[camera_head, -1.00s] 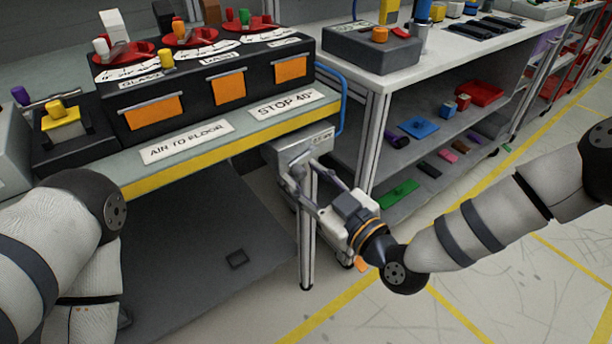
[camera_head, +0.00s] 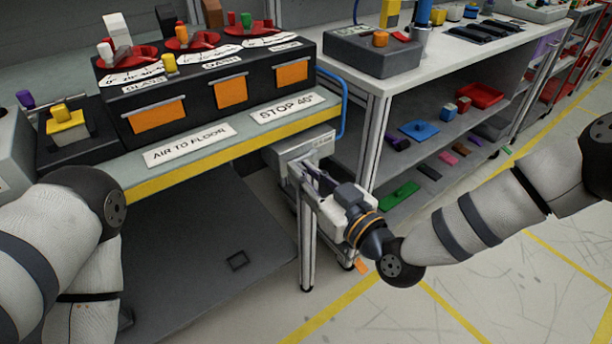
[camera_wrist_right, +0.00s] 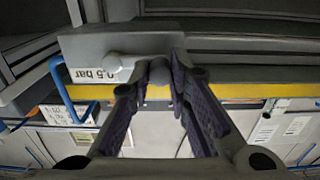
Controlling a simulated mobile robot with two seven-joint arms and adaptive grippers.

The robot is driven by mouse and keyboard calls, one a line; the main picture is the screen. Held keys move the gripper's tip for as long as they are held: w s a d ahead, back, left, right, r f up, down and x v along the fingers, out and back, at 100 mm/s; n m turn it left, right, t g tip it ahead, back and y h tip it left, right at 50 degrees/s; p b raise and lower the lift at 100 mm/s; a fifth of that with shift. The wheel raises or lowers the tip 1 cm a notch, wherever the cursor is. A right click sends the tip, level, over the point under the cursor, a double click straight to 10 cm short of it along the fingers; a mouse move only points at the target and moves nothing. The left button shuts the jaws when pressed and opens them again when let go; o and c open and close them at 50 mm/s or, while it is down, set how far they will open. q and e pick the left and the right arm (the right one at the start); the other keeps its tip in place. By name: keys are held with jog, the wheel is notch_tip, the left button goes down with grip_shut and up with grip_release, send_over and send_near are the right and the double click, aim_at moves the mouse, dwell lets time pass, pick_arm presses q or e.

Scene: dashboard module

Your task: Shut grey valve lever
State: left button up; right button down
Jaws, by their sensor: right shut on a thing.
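A grey valve box (camera_head: 292,149) with a pale label is fixed under the bench's right front corner. It also shows in the right wrist view (camera_wrist_right: 80,45), with a label reading "0.5 bar" and a round knob. My right gripper (camera_head: 304,172) is at the front of this box. In the right wrist view its fingertips (camera_wrist_right: 160,78) are shut on a small grey piece (camera_wrist_right: 158,69), which appears to be the grey lever's end. The rest of the lever is mostly hidden by the fingers. My left arm shows at the left, but its gripper is out of view.
The bench edge (camera_head: 230,152) with its yellow strip runs just above my right gripper. A bench leg (camera_head: 307,240) stands below it. A blue hose or handle (camera_head: 343,105) is close by. A shelf unit (camera_head: 372,130) with small parts stands to the right.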

jog(key=c, duration=1.5)
grip_release()
jog(key=shift+r, duration=0.1)
jog(key=v, duration=1.2)
